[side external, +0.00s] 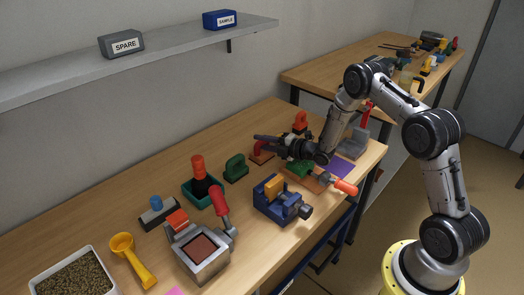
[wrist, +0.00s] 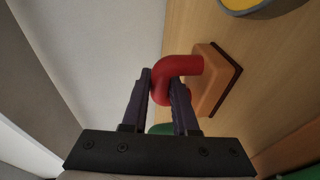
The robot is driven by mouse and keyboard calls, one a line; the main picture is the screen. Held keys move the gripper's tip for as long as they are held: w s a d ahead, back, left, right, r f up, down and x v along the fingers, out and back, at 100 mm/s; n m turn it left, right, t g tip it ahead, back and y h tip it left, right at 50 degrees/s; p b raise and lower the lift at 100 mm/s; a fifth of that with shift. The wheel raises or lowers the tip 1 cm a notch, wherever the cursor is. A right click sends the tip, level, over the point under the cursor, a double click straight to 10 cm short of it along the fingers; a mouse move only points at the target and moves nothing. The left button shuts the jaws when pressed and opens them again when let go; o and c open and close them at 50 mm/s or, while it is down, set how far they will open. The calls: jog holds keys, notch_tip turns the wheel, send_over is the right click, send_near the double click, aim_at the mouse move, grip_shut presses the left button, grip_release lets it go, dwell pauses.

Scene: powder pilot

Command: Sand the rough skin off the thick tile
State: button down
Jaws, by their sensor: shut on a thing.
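My gripper (side external: 262,141) reaches in from the right above the back of the bench, with its fingers pointing left. In the wrist view my gripper (wrist: 168,85) is shut on a red curved handle (wrist: 185,66). The handle joins an orange-brown block (wrist: 212,80) with a darker underside, which looks like a sanding block. The same block (side external: 261,158) shows under the fingers in the side view; whether it touches the bench is unclear. A yellow-orange slab (side external: 274,187) stands in a blue vise (side external: 276,206), nearer the front; I cannot tell for sure that it is the thick tile.
A green-handled block (side external: 236,168) and a teal holder (side external: 202,191) stand left of my gripper. A grey press (side external: 203,255) with a red lever, a yellow scoop (side external: 130,257) and a grain tray (side external: 74,274) are further left. A purple sheet (side external: 338,167) lies at right.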

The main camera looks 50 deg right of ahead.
jog(key=shift+r, duration=0.1)
jog(key=shift+r, duration=2.5)
